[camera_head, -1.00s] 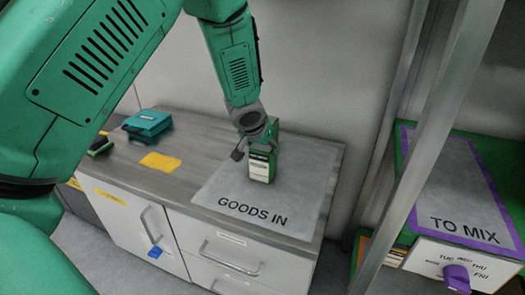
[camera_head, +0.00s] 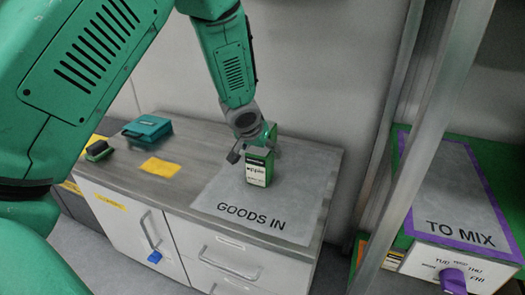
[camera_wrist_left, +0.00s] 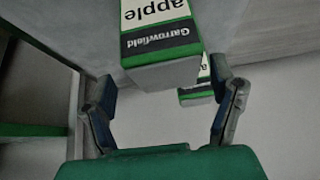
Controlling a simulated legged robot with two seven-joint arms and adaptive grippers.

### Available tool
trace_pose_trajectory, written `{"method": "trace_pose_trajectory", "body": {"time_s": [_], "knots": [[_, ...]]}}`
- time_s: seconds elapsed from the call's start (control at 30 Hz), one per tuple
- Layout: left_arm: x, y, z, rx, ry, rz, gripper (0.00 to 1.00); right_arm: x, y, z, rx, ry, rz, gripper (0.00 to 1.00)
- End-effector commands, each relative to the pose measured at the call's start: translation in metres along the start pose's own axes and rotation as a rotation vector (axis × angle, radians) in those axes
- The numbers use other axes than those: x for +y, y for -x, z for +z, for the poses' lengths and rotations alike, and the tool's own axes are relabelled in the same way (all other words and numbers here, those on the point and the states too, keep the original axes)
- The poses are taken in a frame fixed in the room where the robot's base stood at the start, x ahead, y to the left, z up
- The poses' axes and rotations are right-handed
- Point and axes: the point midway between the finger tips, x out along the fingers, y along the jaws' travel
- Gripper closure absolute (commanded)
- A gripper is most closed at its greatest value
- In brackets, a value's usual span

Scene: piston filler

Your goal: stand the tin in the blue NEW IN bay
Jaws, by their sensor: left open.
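A green tin (camera_head: 257,168) with a white label stands upright on the grey GOODS IN mat (camera_head: 215,192). In the left wrist view the near tin (camera_wrist_left: 160,40) reads "Garrowfield apple", and a second similar green-and-white tin (camera_wrist_left: 197,92) shows partly behind it. My left gripper (camera_head: 253,150) comes down at the tin from above and behind. Its fingers are spread, one on each side of the tin in the left wrist view (camera_wrist_left: 165,88), with visible gaps. I cannot tell how deep the tin sits between them. No blue NEW IN bay shows. My right gripper is out of view.
The mat's front is clear.

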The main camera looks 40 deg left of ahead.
Motion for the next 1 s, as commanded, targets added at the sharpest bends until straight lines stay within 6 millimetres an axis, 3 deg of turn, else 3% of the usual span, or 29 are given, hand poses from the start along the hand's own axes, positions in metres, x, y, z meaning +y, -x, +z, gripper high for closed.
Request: {"method": "trace_pose_trajectory", "body": {"time_s": [0.3,0.5,0.53,0.67,0.9,1.0], "knots": [[0.0,0.073,-0.003,0.002,0.0,0.0,0.22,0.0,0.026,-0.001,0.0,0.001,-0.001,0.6],[0.002,0.099,-0.002,0.001,-0.001,-0.003,0.22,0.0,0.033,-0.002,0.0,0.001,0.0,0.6],[0.002,0.101,-0.001,0.001,-0.001,-0.002,0.17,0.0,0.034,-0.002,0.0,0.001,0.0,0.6],[0.006,0.098,0.005,0.005,0.002,0.026,0.17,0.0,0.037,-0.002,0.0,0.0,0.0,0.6],[0.042,0.058,0.042,0.14,0.041,0.203,0.17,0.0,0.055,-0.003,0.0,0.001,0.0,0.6],[0.043,0.048,0.059,0.257,0.061,0.221,0.17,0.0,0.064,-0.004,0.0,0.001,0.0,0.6]]}}
